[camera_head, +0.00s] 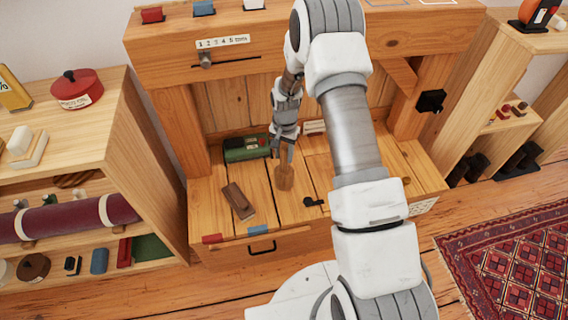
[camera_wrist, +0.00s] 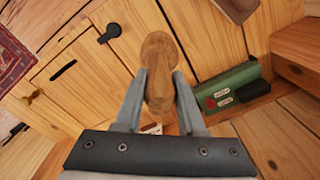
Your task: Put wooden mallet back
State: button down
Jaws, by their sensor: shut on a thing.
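A wooden piece with a rounded end, which I take for the wooden mallet (camera_head: 285,178), is between the fingers of my gripper (camera_head: 284,160), over the middle of the timber bench top (camera_head: 312,180). In the wrist view my gripper (camera_wrist: 159,78) is shut on the mallet (camera_wrist: 158,52), one finger on each side. Its rounded end points away from the wrist. I cannot tell whether it touches the bench top. Its shape beyond the fingers is partly hidden.
A brown wooden block (camera_head: 238,200) lies on the bench left of the mallet. A green box (camera_head: 246,147) stands behind it. A small black latch (camera_head: 313,202) is at the right. My arm covers the bench's right part. A shelf unit (camera_head: 130,130) stands left.

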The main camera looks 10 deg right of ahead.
aim_at(284, 162)
jog(key=shift+f+b, duration=0.7)
jog(key=shift+f, duration=1.2)
jog(key=shift+f, duration=0.2)
jog(key=c, duration=0.5)
grip_release()
